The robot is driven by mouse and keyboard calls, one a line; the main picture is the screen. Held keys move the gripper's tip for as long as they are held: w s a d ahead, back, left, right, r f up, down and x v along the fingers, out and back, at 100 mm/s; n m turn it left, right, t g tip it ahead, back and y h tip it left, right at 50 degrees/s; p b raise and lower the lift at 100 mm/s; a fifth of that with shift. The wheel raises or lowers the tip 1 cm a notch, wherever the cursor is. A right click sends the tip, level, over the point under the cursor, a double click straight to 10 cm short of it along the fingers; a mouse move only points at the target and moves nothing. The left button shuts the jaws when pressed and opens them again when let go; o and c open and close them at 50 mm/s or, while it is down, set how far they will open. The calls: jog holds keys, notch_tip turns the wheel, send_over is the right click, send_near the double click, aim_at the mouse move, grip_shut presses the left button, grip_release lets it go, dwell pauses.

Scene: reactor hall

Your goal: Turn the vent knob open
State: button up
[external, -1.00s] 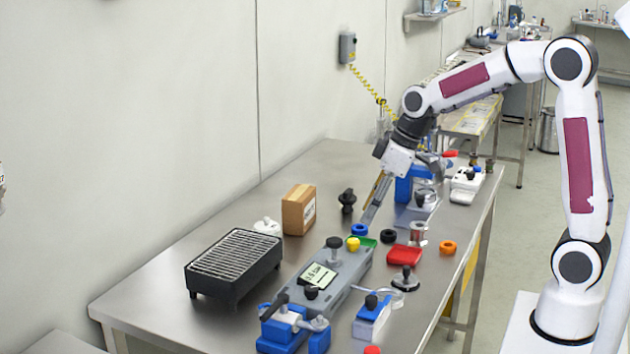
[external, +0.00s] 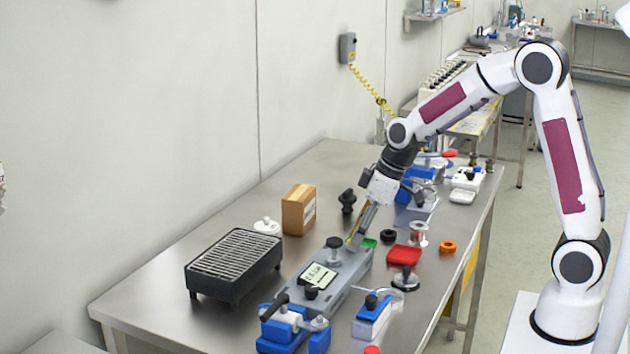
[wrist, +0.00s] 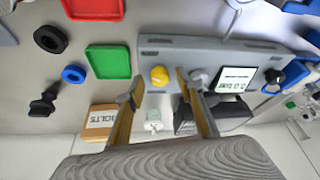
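A grey box (external: 345,275) with a display (external: 318,276) lies on the steel table. I cannot tell which is the vent knob. My gripper (external: 353,243) points down at the far end of the box and hides the yellow knob in the external view. In the wrist view my gripper (wrist: 159,88) is open, with the yellow knob between the lines of its fingers. The right finger is close to the grey knob; contact is unclear.
A green tray (wrist: 108,62), a red tray (external: 405,255) and a blue ring (wrist: 73,74) are near the box. A cardboard box (external: 299,209) and a black grill (external: 233,265) stand to the left. Blue clamp-like fixtures (external: 290,330) crowd the box's near end.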

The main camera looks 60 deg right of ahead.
grip_shut()
jog(key=shift+a+f+m+h, duration=0.1)
jog(key=shift+m+h, duration=0.5)
jog(key=shift+m, duration=1)
grip_release()
